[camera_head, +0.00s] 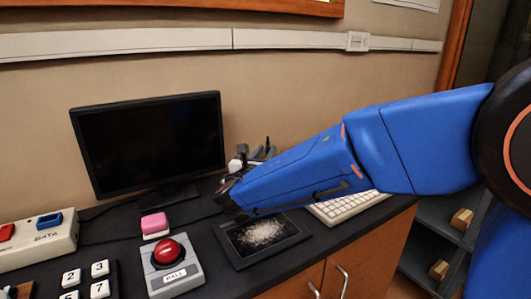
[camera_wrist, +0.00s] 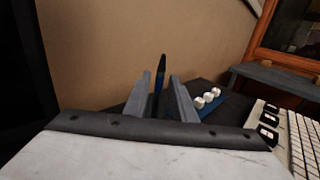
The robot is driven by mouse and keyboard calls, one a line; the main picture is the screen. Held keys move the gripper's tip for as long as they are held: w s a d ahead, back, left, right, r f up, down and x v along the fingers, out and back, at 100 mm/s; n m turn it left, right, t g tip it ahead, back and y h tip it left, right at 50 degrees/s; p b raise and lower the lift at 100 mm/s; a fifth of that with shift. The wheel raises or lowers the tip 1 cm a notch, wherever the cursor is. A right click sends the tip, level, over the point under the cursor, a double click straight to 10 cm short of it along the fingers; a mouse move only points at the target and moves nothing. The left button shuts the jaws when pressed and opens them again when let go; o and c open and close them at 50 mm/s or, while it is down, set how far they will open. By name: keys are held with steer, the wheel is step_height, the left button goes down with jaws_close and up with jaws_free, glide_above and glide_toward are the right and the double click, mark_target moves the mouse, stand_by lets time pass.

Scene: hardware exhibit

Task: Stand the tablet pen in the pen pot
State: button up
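The tablet pen (camera_wrist: 162,68) is a thin dark stick with some blue low on it. It stands nearly upright between the two grey fingers of my gripper (camera_wrist: 161,82) in the wrist view, with a narrow gap seeming to show on each side. My gripper looks open; contact with the pen cannot be made out. In the head view the pen's dark top (camera_head: 267,142) rises over my blue forearm, between the grey fingers (camera_head: 263,153). The pen's lower end is hidden. I cannot make out the pen pot in either view.
A monitor (camera_head: 150,140) stands left of my gripper. A white keyboard (camera_head: 346,205) lies to the right. A black tablet (camera_head: 240,250), pink block (camera_head: 154,223) and red button box (camera_head: 174,280) sit in front. A blue item with white knobs (camera_wrist: 208,98) is close right of the fingers.

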stand_by(0.3)
steer(key=s+a, duration=0.3)
steer(key=s, duration=1.4)
steer(key=shift+a, duration=0.15)
stand_by(0.4)
